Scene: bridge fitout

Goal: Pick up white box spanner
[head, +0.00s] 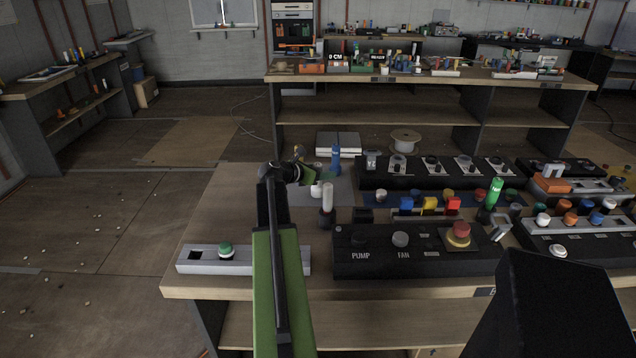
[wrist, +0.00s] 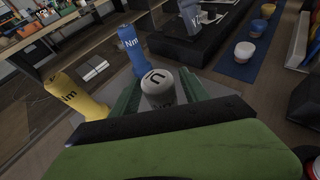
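The white box spanner (wrist: 158,86), with dark lettering on it, stands between the two green fingers of my gripper (wrist: 160,92) in the wrist view. The fingers look open around it, with little room on either side; contact cannot be made out. In the head view my gripper (head: 303,176) is low over the grey mat, and a small white top (head: 316,189) shows beside its green finger. A blue spanner (wrist: 131,48) stands just beyond, also in the head view (head: 335,158). A yellow spanner (wrist: 76,94) stands to the left, partly behind my gripper in the head view.
A pale cylinder on a dark base (head: 327,198) stands close in front of my gripper. A black PUMP and FAN panel (head: 415,262) and a grey box with a green button (head: 205,262) are nearer. Black switch panels stand right. The bench's left part (head: 222,205) is clear.

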